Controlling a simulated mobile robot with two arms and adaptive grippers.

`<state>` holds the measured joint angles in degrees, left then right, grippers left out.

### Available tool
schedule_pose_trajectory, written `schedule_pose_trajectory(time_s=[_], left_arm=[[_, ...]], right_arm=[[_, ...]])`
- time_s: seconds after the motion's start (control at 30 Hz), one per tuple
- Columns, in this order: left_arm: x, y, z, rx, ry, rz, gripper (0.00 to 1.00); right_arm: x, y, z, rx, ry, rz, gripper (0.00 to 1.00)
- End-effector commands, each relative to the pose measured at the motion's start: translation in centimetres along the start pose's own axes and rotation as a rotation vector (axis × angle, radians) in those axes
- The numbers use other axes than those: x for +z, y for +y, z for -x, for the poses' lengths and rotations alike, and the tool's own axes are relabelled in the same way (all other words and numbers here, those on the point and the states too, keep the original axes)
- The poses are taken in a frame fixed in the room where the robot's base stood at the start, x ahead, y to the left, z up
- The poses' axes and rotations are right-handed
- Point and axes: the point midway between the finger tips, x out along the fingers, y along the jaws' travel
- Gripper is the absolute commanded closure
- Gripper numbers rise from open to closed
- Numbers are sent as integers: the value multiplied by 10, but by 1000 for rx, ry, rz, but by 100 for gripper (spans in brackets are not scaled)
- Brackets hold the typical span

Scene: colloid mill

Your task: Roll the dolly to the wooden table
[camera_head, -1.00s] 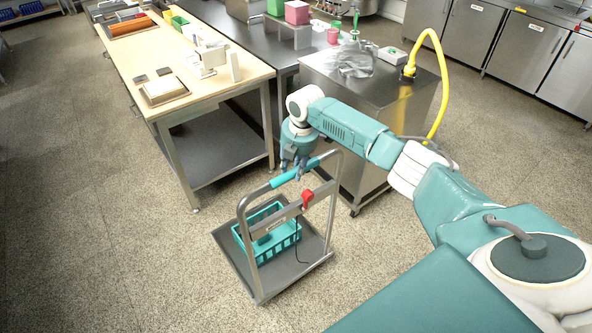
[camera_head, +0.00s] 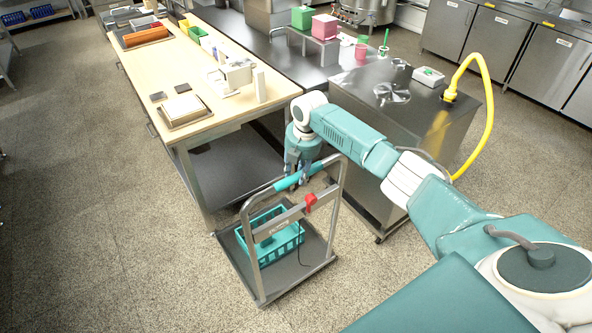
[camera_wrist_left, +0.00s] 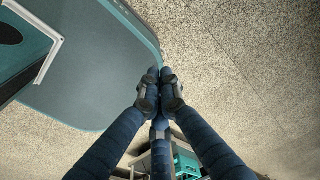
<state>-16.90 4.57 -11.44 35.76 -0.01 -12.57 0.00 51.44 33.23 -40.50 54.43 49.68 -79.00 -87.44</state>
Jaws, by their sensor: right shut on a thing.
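The grey dolly (camera_head: 318,266) stands on the floor in front of the wooden table (camera_head: 196,134) in the head view. Its platform's left corner is close beside the table's near leg; I cannot tell whether they touch. A teal crate (camera_head: 290,246) sits on the platform. My right gripper (camera_head: 294,178) is shut on the teal grip of the dolly's upright handle (camera_head: 284,183). The fingers are partly hidden. My left gripper (camera_wrist_left: 160,88) shows only in the left wrist view, its fingertips together and empty above the floor.
A steel cabinet (camera_head: 402,130) with a yellow hose (camera_head: 489,120) stands to the right of the dolly. Pale trays (camera_head: 184,112) and a white device (camera_head: 237,75) stand on the wooden table. The floor to the left (camera_head: 90,190) is clear.

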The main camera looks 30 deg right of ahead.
Motion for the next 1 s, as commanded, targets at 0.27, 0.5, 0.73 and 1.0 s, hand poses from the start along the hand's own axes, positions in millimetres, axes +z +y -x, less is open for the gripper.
schedule_pose_trajectory(time_s=[0.27, 0.5, 0.73, 1.0], left_arm=[[13, 2, 0, 2, -18, -1, 100], [13, 2, 0, 2, -19, -1, 100], [10, 1, 0, 1, -14, -1, 100], [6, -1, 0, -1, -8, 0, 100]], right_arm=[[0, 4, 1, 11, -1, 0, 100], [0, 5, 2, 14, -1, 0, 54], [0, 3, 1, 9, -1, 0, 51], [1, 3, 19, 10, -1, 0, 51]])
